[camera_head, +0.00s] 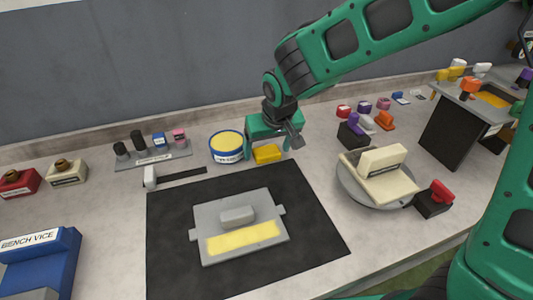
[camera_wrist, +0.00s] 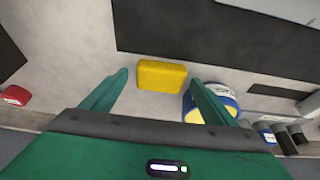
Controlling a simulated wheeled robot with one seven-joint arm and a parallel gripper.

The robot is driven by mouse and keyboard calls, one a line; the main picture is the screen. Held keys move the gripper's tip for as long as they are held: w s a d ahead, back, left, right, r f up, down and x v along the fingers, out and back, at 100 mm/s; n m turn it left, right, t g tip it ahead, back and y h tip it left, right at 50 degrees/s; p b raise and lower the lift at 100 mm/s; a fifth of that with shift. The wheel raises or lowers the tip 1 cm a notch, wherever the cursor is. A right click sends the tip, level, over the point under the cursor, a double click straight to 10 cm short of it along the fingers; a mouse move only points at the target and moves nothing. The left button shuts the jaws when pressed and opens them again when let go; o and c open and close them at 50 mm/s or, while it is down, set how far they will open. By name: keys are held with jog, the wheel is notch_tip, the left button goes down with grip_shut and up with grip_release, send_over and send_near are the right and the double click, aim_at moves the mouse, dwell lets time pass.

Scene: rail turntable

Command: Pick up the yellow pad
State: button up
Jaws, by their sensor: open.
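The yellow pad (camera_head: 267,153) lies on the grey bench, just right of a round blue and white tin. In the wrist view the yellow pad (camera_wrist: 161,75) lies a little beyond the fingertips, between their lines. My gripper (camera_head: 269,152) is above and around the pad in the head view. My gripper (camera_wrist: 158,80) is open in the wrist view, with one green finger on each side and nothing held. I cannot tell the exact height of the fingers over the bench.
The tin (camera_head: 227,146) stands close beside one finger; it also shows in the wrist view (camera_wrist: 216,102). A black mat (camera_head: 170,245) bears a grey plate (camera_head: 205,216) in front. A round turntable (camera_head: 348,184) with cream blocks stands at right. The wall is close behind.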

jog(key=shift+w+f, duration=0.1)
jog(key=shift+f, duration=0.15)
jog(key=c, duration=1.1)
jog(key=shift+r, duration=0.15)
notch_tip(320, 180, up, 28)
jog(key=shift+f, duration=0.1)
